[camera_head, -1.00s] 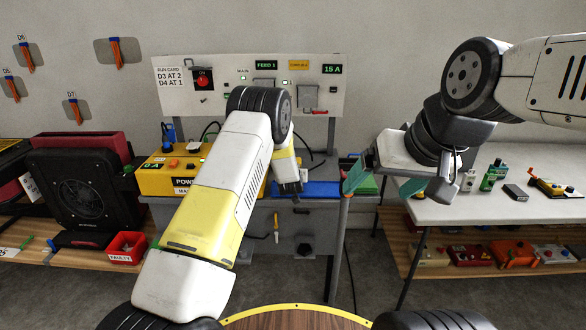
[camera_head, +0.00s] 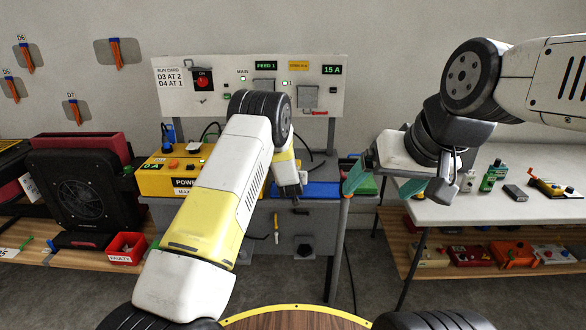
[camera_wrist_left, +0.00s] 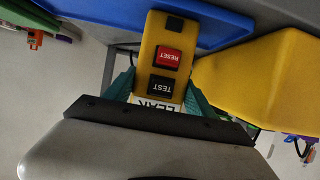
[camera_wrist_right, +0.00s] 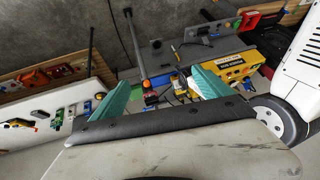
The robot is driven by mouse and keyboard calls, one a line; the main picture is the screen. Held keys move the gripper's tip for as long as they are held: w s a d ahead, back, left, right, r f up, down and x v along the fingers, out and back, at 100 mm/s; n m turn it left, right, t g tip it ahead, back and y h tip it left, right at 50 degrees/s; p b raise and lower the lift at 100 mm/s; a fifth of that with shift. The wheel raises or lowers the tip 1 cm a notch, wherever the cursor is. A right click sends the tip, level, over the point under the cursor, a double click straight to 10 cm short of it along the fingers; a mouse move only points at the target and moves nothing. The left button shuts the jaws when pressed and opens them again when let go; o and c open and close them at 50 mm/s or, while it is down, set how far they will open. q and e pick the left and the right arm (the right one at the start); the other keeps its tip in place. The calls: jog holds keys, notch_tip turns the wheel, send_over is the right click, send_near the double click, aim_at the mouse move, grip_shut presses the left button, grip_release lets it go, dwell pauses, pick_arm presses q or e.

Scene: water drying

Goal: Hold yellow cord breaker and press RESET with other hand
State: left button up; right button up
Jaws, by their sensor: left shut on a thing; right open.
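The yellow cord breaker (camera_wrist_left: 173,40) shows in the left wrist view with a red RESET button (camera_wrist_left: 168,54) and a black TEST button (camera_wrist_left: 162,86). My left gripper (camera_wrist_left: 160,95) is shut on it, with a teal finger on either side. The lower part of the breaker, with a white label, is partly hidden by the gripper. In the head view my left arm hides most of that hand, and I cannot make out the breaker there. My right gripper (camera_head: 382,190) is open and empty, to the right of the left hand and apart from it.
A yellow power box (camera_head: 155,182) stands on the grey bench by the left arm, with a blue mat (camera_head: 322,189) on the right. A white control panel (camera_head: 225,98) stands behind. A white table (camera_head: 460,213) with small items is at right.

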grip_shut()
dwell(0.5)
dwell(1.4)
